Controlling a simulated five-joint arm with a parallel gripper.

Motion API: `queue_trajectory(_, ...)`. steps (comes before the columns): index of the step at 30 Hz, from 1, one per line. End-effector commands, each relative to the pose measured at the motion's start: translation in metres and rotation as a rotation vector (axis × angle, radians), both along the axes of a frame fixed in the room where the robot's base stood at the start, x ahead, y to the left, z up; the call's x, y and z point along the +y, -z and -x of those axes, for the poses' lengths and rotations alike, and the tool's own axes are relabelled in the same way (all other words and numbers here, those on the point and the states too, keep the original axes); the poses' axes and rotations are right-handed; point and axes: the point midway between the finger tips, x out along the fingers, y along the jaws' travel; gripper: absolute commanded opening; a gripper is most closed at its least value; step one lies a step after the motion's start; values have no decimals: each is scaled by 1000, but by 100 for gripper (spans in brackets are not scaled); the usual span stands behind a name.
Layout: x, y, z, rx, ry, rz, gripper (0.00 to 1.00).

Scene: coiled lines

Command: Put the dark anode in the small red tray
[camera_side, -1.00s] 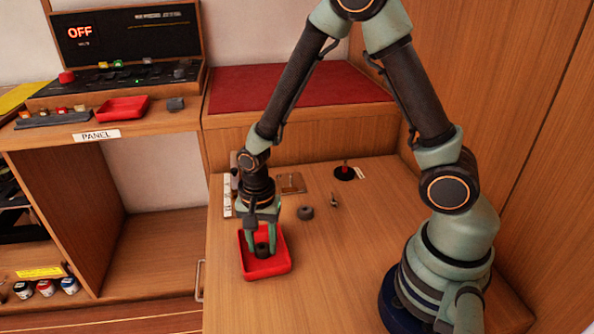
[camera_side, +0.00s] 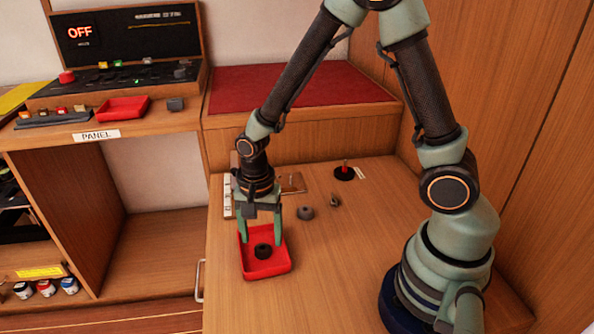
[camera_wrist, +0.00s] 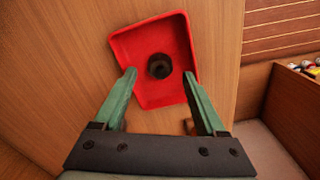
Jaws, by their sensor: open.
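The dark anode (camera_side: 263,251), a small dark ring-like piece, sits inside the small red tray (camera_side: 282,268) on the wooden bench. In the wrist view the anode (camera_wrist: 159,66) rests on the floor of the red tray (camera_wrist: 128,46), near its middle and clear of the walls. My gripper (camera_side: 262,240) is open and empty, pointing down over the tray. In the wrist view its green fingers (camera_wrist: 160,82) are spread wide on either side, apart from the anode.
A grey round piece (camera_side: 306,213) and a small metal part (camera_side: 335,200) lie right of the tray. A black disc with a red knob (camera_side: 344,172) stands farther back. Another red tray (camera_side: 122,107) is on the panel shelf at left.

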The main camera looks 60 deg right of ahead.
Motion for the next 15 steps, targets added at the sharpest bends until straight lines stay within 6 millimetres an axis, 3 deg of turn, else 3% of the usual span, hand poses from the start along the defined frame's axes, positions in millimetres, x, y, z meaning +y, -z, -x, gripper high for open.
queue_trajectory(9,0,-61,-2,-7,0,-1,73)
queue_trajectory(15,0,-86,-1,-4,0,-1,73)
